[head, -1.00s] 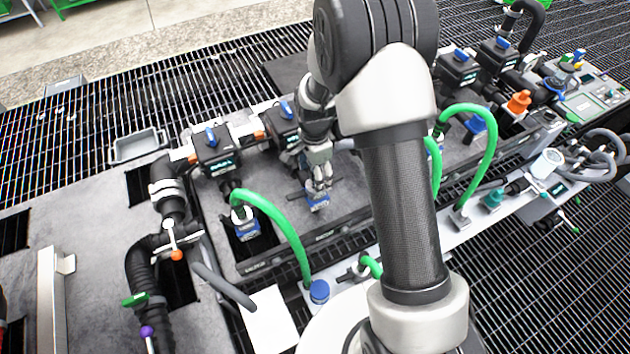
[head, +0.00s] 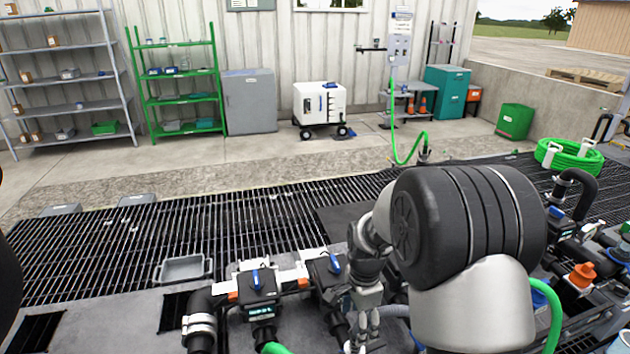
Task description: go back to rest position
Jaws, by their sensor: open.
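My gripper (head: 366,334) hangs at the bottom of the head view, in front of the manifold. Its fingers point down and stand apart, with nothing visible between them. The fingertips are close to the lower picture edge. My arm's large dark elbow joint and pale link cover the lower right of the view. Two black valve blocks with blue handles, a left one (head: 257,285) and a right one (head: 328,272), stand on the manifold just left of my gripper. What lies below my gripper is out of the picture.
A grey tray (head: 184,269) lies on the black floor grating (head: 90,250) behind the manifold. An orange fitting (head: 582,276) and a coiled green hose (head: 570,158) are at the right. Shelves, a grey cabinet (head: 249,101) and a white wheeled unit (head: 320,104) stand along the back wall.

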